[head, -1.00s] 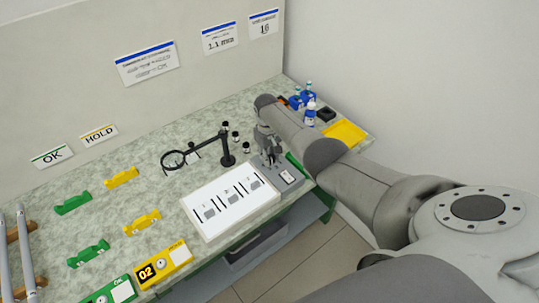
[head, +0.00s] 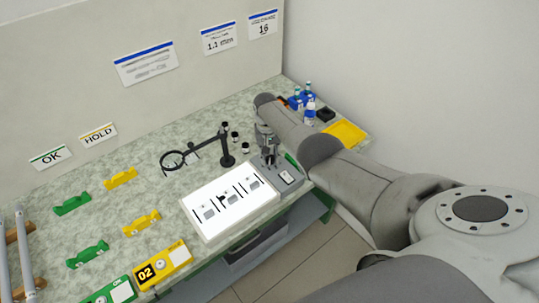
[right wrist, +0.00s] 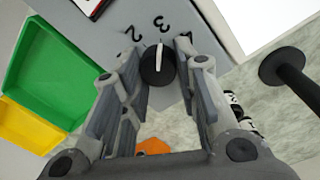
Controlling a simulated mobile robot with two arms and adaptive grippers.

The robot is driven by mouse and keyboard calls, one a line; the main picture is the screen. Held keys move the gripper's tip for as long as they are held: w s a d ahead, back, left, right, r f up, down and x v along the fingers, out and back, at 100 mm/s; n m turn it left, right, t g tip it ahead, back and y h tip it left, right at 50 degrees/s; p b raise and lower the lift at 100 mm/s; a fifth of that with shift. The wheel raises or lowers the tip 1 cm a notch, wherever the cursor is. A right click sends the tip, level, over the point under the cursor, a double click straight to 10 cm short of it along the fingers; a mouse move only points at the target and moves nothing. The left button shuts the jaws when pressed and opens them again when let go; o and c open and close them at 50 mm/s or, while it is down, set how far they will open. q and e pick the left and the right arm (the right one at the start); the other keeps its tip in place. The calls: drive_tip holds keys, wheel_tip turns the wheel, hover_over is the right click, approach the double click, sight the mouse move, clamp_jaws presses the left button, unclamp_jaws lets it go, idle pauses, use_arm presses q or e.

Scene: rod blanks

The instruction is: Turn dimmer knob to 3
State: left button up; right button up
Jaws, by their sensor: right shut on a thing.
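The dimmer knob (right wrist: 157,68) is black with a white pointer line, on a grey control box (right wrist: 115,22) printed with numbers. In the right wrist view the line points up at the 3, between the 2 and a partly hidden number. My right gripper (head: 267,163) is over the control box (head: 287,181) in the head view and hides the knob there. In the right wrist view its fingers are on either side of the knob, shut on it. The light panel (head: 214,229) beside the box glows bright white with dark marks on it. My left gripper is out of view.
A black magnifier stand (head: 228,158) and small dark-capped items (head: 235,137) stand close behind my gripper. A green bin (right wrist: 48,75) and a yellow bin (right wrist: 22,125) are beside the box. Green and yellow holders are at the left.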

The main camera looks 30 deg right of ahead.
sight(268, 157)
drive_tip(key=o, duration=1)
drive_tip(key=shift+r, duration=0.1)
wheel_tip(268, 157, up, 12)
drive_tip(key=shift+w+a, duration=0.15)
drive_tip(key=shift+a, duration=0.15)
idle(0.5)
